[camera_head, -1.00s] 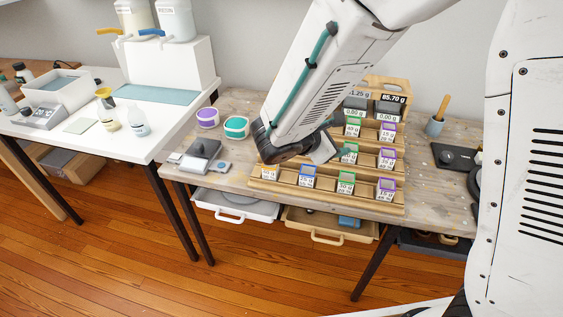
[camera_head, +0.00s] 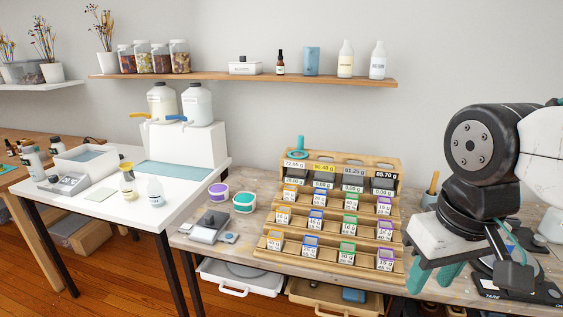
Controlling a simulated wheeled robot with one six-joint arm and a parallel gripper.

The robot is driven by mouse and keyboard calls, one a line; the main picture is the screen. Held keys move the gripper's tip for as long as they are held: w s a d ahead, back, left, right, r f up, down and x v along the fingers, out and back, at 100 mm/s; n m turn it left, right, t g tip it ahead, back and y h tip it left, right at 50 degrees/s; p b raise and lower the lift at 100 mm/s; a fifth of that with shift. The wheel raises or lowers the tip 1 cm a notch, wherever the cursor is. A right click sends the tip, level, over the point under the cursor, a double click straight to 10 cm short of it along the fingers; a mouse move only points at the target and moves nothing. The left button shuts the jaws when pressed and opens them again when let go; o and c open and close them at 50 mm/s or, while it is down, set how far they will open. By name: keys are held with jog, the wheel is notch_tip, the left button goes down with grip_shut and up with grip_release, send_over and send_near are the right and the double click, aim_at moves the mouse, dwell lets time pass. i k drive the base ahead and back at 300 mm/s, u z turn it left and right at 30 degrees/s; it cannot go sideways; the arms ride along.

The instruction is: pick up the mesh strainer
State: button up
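I cannot make out the mesh strainer for certain. My gripper (camera_head: 435,277) is at the right, pointing down over the right part of the wooden bench, far from that item. Its two teal fingers are apart, and nothing shows between them. My arm hides part of the bench behind it.
A tiered wooden rack (camera_head: 262,247) with labelled containers stands mid-bench. Purple (camera_head: 218,192) and teal (camera_head: 243,202) tubs and a scale (camera_head: 206,231) are to its left. A white drawer (camera_head: 222,283) and a wooden drawer (camera_head: 335,304) are below. A shelf (camera_head: 220,76) holds jars and bottles.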

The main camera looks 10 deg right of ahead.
aim_at(300, 153)
jog(key=u, duration=0.45)
jog(key=k, duration=1.05)
jog(key=z, duration=0.2)
jog(key=i, duration=0.6)
jog(key=z, duration=0.6)
jog(key=i, duration=1.05)
jog(key=u, duration=0.5)
